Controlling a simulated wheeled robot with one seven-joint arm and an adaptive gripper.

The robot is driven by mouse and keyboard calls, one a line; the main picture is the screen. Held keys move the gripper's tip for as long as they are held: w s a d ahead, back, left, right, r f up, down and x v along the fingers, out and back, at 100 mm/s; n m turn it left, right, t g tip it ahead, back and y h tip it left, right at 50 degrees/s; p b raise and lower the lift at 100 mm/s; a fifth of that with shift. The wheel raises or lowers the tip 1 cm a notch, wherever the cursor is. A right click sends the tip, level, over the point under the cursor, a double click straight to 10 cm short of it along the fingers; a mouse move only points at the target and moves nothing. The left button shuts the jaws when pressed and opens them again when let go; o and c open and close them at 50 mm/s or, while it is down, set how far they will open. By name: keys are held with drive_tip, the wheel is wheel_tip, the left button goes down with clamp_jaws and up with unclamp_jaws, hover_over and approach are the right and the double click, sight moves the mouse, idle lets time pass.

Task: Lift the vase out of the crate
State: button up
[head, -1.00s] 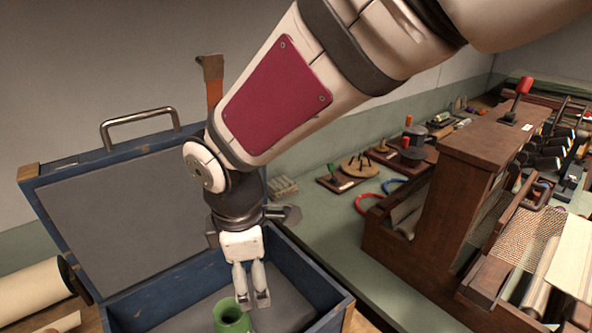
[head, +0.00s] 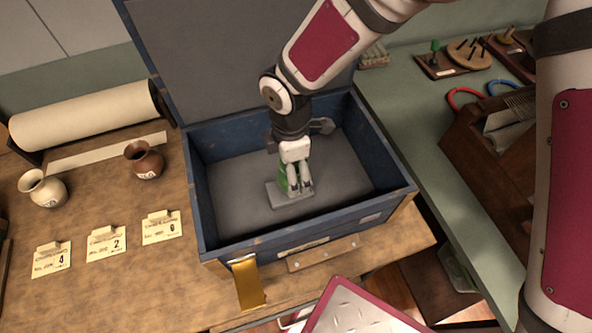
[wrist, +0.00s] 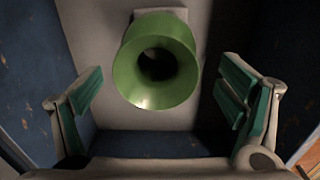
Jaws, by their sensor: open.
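The green vase (head: 283,181) stands in the open blue crate (head: 213,240), on a grey pad (head: 290,203). My gripper (head: 299,191) is inside the crate at the vase and partly hides it in the head view. In the wrist view, the vase's round, flared mouth (wrist: 155,62) faces the camera at upper middle. The open green-padded fingers (wrist: 160,88) are on its left and right, with gaps on both sides. Nothing is held. The vase's lower body is hidden under its rim in the wrist view.
The crate's walls stand close around my gripper, and its raised lid (head: 230,50) is behind. A cream vase (head: 42,188), a brown vase (head: 143,160) and numbered cards (head: 106,243) are on the table to the left. A paper roll (head: 85,112) lies behind them.

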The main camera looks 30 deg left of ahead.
drive_tip(key=shift+w+f+p, duration=0.15)
drive_tip(key=shift+f+p, duration=0.5)
drive_tip(key=shift+f, duration=2.2)
drive_tip(key=shift+c, duration=0.3)
drive_tip(key=c, duration=1.4)
